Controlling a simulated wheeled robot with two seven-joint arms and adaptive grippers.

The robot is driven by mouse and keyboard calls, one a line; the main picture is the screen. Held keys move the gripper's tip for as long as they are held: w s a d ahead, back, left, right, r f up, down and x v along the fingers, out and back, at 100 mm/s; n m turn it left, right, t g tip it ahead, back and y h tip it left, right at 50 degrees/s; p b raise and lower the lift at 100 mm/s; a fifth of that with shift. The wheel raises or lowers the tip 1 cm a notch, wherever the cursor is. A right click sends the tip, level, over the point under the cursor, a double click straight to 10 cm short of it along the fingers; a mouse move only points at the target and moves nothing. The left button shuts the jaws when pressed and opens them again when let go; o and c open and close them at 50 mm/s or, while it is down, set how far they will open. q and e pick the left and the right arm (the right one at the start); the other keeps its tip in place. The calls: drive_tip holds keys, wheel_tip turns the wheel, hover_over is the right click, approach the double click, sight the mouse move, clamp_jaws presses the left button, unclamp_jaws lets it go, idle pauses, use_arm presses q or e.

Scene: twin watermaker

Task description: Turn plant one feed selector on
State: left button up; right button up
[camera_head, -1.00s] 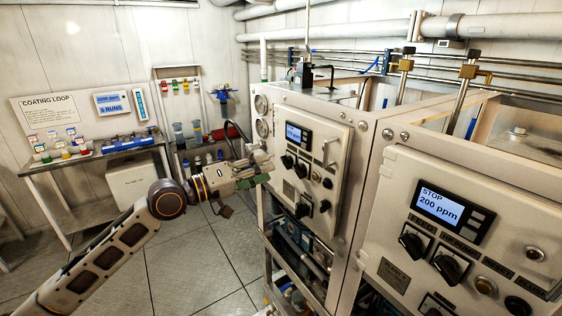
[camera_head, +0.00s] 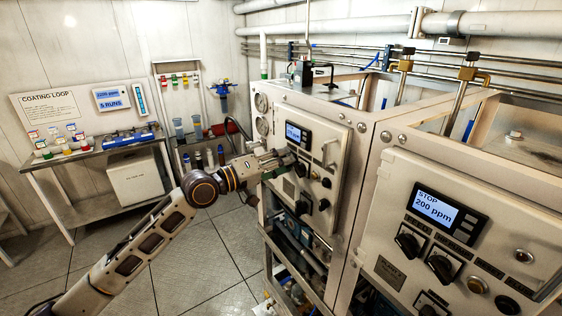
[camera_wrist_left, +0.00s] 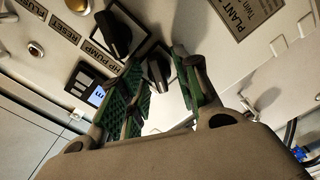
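My left gripper (camera_head: 288,158) is at the front panel (camera_head: 330,150) of the farther cabinet, just below its small display (camera_head: 297,133). In the left wrist view its two green-padded fingers (camera_wrist_left: 165,88) are spread, one on each side of a black knob (camera_wrist_left: 158,74). This is the panel's leftmost knob, where the feed selector seems to be; its label is hidden. I cannot tell whether the pads touch it. A second black knob (camera_wrist_left: 113,34), beside the HP PUMP label, is just outside the fingers. A partly cut-off PLANT plate (camera_wrist_left: 240,15) shows too. My right gripper is not in view.
The nearer cabinet panel (camera_head: 385,225) at right has its own knobs and a display (camera_head: 437,207) reading STOP, 200 ppm.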

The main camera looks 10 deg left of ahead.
use_arm(q)
drive_tip(key=c, duration=0.6)
clamp_jaws()
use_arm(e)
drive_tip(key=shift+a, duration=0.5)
